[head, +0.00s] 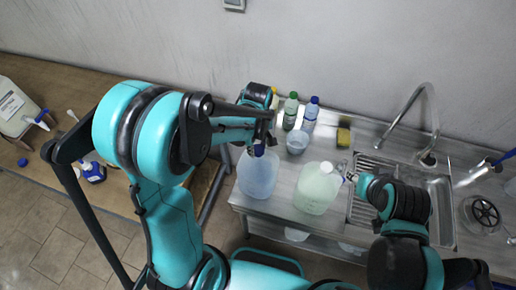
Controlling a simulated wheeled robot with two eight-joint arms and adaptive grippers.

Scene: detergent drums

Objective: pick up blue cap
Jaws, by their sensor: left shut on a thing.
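A blue cap (259,150) shows at the neck of the translucent blue drum (257,176) on the steel counter. My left gripper (264,139) is right above this drum, shut on the blue cap; its fingers hide part of it. Whether the cap still touches the neck I cannot tell. A pale green drum (314,192) with a whitish top stands to the right. My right gripper (350,177) is close beside that top; its fingers are too small to read. Another small blue cap (22,162) lies on the wooden table at the far left.
Behind the drums stand a green-capped bottle (291,110), a blue-capped bottle (310,114) and a bluish cup (297,142). A yellow sponge (343,137) lies near the wall. The sink (437,200) with its tall faucet (432,120) is at right. A white canister (15,108) stands far left.

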